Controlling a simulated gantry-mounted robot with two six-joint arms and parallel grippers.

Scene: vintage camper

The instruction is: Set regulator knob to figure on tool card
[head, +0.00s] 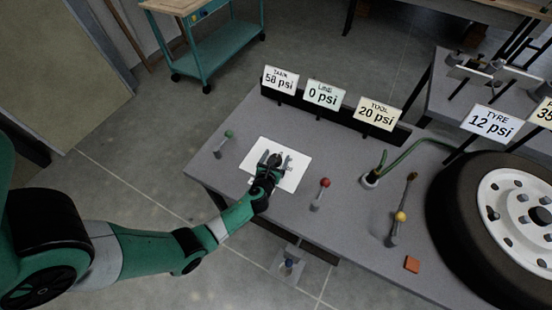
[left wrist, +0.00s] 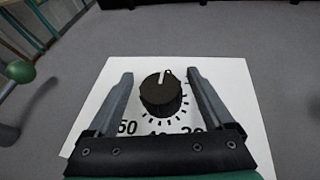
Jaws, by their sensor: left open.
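The regulator knob (left wrist: 161,97) is black and round with a white pointer line, on a white dial plate (left wrist: 235,85) on the grey bench. In the left wrist view its pointer aims toward the far side, slightly right. Dial ticks and partly hidden figures, including 50, show on the near side. My left gripper (head: 272,163) is over the plate, open, with one finger on each side of the knob; I cannot tell if they touch it. The tool card (head: 377,115) reads 20 psi at the bench's back. My right gripper is not in view.
Other cards read 58 psi (head: 280,80), 0 psi (head: 324,95) and TYRE 12 psi (head: 493,124). Levers with green (head: 229,133), red (head: 325,182) and yellow (head: 401,216) balls stand on the bench. A wheel (head: 470,220) and an orange block (head: 412,264) are at right.

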